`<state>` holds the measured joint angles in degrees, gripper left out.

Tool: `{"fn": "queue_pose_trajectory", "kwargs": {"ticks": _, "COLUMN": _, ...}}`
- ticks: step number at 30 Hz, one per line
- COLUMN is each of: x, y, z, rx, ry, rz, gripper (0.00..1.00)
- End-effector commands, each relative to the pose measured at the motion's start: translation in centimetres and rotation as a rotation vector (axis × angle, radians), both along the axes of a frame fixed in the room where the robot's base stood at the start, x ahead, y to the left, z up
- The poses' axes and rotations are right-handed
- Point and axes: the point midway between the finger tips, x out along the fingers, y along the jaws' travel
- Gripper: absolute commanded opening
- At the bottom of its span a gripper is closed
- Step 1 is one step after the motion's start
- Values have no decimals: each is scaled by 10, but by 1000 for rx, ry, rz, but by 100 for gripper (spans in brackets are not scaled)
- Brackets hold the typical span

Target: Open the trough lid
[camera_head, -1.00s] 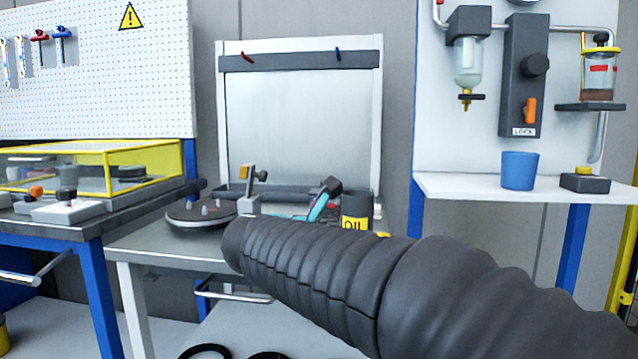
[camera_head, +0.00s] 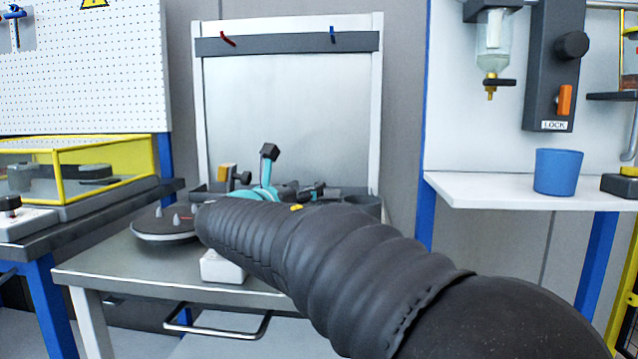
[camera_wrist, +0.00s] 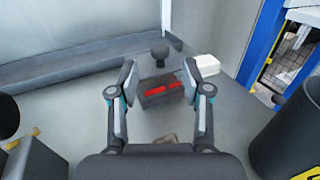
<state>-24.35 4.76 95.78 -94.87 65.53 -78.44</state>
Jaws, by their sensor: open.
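A small dark box (camera_wrist: 162,90) with red strips inside or on it sits on the metal table in the wrist view. A black knob (camera_wrist: 159,53) stands at its far side. I cannot tell for sure whether this box is the trough, or where its lid lies. My gripper (camera_wrist: 160,80) is open, with its two fingers on either side of the box in the picture and nothing visibly held. I cannot tell its height above the box. In the head view, my gripper (camera_head: 283,175) is over the table, partly hidden by my arm.
A dark cylinder (camera_wrist: 292,135) with a yellow label stands at right in the wrist view. A white block (camera_wrist: 206,65) lies beyond the right finger. A round dark turntable (camera_head: 165,223) is left on the table (camera_head: 110,262). An upright panel (camera_head: 285,105) stands behind.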

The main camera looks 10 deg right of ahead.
Motion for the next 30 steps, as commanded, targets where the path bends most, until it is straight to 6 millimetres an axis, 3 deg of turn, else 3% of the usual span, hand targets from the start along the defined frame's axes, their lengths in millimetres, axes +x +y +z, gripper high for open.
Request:
{"fn": "queue_pose_trajectory", "kwargs": {"ticks": 6, "x": 31, "y": -26, "z": 0, "rx": 0, "ry": 1, "rz": -1, "gripper": 49}}
{"fn": "queue_pose_trajectory", "kwargs": {"ticks": 12, "x": 49, "y": -40, "z": 0, "rx": 1, "ry": 1, "rz": 3, "gripper": 49}}
{"fn": "queue_pose_trajectory", "kwargs": {"ticks": 25, "x": 55, "y": -45, "z": 0, "rx": 1, "ry": -1, "rz": 6, "gripper": 49}}
{"fn": "queue_pose_trajectory", "kwargs": {"ticks": 26, "x": 55, "y": -45, "z": 0, "rx": 1, "ry": 0, "rz": 6, "gripper": 44}}
{"fn": "queue_pose_trajectory", "kwargs": {"ticks": 30, "x": 55, "y": -45, "z": 0, "rx": 1, "ry": 0, "rz": 6, "gripper": 9}}
